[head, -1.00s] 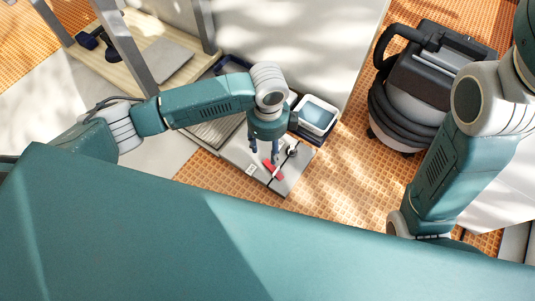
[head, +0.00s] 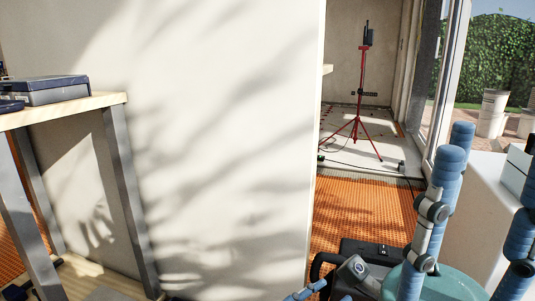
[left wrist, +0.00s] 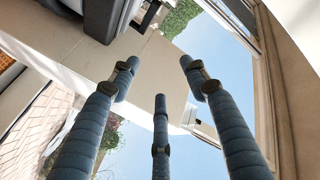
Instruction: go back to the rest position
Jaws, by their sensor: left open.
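My left gripper (left wrist: 158,72) fills the middle of the left wrist view. Its blue-grey ribbed fingers are spread and nothing is between them. Beyond them that view shows sky, a pale wall and a bit of hedge. In the head view a blue fingertip shows at the bottom edge, probably from the left gripper; the rest of that arm is out of the picture. My right gripper (head: 485,180) stands at the right of the head view with its blue fingers pointing up and spread apart, empty. Its teal palm is partly cut off by the bottom edge.
A workbench (head: 115,98) with a closed case (head: 50,90) stands at the left. A pale wall (head: 225,140) fills the middle. The black vacuum cleaner (head: 370,250) is low near the grippers. A red tripod (head: 360,118) stands beyond on the tiled floor, with orange matting (head: 360,210) before it.

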